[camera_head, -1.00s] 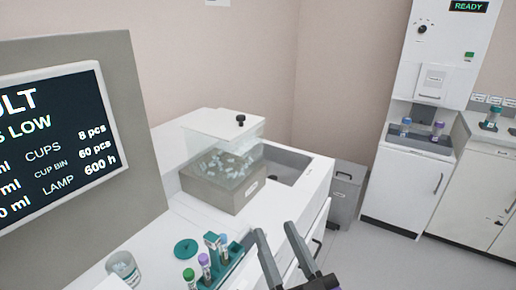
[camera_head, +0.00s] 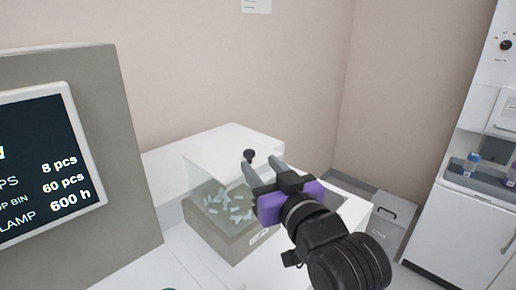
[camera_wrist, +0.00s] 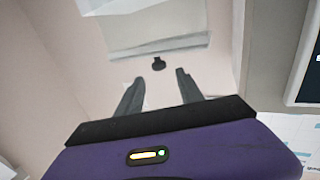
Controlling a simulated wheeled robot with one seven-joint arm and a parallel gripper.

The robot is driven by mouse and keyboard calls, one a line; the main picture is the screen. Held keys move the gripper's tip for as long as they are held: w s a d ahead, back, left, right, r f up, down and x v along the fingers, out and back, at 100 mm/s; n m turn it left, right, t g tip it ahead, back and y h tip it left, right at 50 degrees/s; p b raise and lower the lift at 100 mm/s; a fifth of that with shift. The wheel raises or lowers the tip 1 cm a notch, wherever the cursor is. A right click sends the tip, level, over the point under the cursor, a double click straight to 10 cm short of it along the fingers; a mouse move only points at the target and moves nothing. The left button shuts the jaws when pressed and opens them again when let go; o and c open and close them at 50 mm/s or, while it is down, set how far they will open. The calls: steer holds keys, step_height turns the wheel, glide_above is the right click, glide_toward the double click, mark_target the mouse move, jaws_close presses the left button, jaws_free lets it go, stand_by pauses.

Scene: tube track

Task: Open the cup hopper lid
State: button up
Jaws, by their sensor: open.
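The cup hopper (camera_head: 222,238) is a grey-brown box with a clear upper part holding many small pale cups (camera_head: 228,208). In the wrist view the knob (camera_wrist: 158,64) lies ahead of and between the open fingers (camera_wrist: 158,85), apart from both. My gripper hides part of the hopper's right side.
A screen (camera_head: 45,160) on a grey panel stands at the left. A grey bin (camera_head: 385,215) stands on the floor behind the counter's right end. A white cabinet (camera_head: 460,225) is at the far right. Open air lies above the hopper.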

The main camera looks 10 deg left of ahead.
mark_target(251, 155)
steer(key=shift+p+x, duration=0.6)
steer(key=shift+x, duration=3.25)
steer(key=shift+f, duration=0.1)
jaws_close()
